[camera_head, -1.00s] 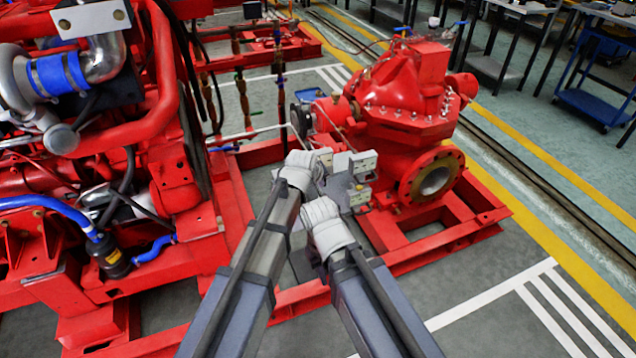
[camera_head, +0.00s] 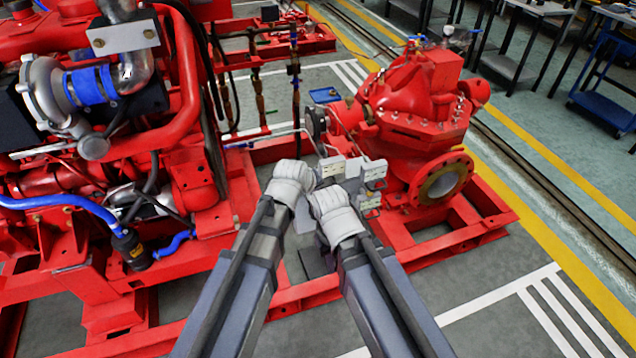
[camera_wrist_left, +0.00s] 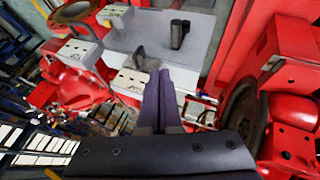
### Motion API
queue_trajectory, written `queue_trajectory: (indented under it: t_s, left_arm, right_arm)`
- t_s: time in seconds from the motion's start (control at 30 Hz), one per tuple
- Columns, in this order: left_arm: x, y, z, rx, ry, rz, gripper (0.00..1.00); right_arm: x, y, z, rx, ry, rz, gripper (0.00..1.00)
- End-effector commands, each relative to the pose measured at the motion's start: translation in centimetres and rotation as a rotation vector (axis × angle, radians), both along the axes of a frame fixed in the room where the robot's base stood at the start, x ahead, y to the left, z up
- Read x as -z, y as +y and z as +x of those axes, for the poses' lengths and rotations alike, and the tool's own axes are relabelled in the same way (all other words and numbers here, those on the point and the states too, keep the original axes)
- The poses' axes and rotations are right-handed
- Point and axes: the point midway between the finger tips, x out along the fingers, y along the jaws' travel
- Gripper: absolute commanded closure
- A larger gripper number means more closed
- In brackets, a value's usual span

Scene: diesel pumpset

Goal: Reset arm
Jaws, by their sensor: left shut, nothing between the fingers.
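My left arm and my right arm reach forward side by side in the head view, from the bottom edge toward the red pump frame. In the left wrist view my left gripper (camera_wrist_left: 163,76) has its two dark fingers together, with nothing between them. The fingers point at a grey plate (camera_wrist_left: 160,32) and overlap the picture of a white block (camera_wrist_left: 131,81) with a dark handle. Whether they touch it I cannot tell. In the head view the left fingers are hidden beyond the pale wrist. My right fingers are hidden beyond the right wrist.
A red pump (camera_head: 415,115) with a round flange stands right of the plate. A red engine (camera_head: 180,130) with blue hoses stands at the left. More white blocks (camera_wrist_left: 80,45) and two dark pieces (camera_wrist_left: 180,33) are on the plate. Floor is clear at bottom right.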

Motion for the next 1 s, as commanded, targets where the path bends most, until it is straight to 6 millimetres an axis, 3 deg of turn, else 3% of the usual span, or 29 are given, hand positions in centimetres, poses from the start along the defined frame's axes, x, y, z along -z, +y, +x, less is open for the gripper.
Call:
queue_trajectory:
  t_s: [0.63, 0.77, 1.0]
  left_arm:
    - [-0.1, 0.7, -0.6, 0.005, 0.01, 0.015, 1.0]
    - [1.0, 4.4, -2.6, 0.052, 0.076, 0.104, 1.0]
    - [2.9, 11.5, -7.9, 0.187, 0.251, 0.267, 1.0]
  right_arm:
    - [-0.3, 0.0, 0.0, 0.0, 0.0, 0.0, 0.75]
    - [-0.3, 0.0, 0.0, 0.0, 0.0, 0.0, 0.75]
    - [-0.3, 0.0, 0.0, 0.0, 0.0, 0.0, 0.75]
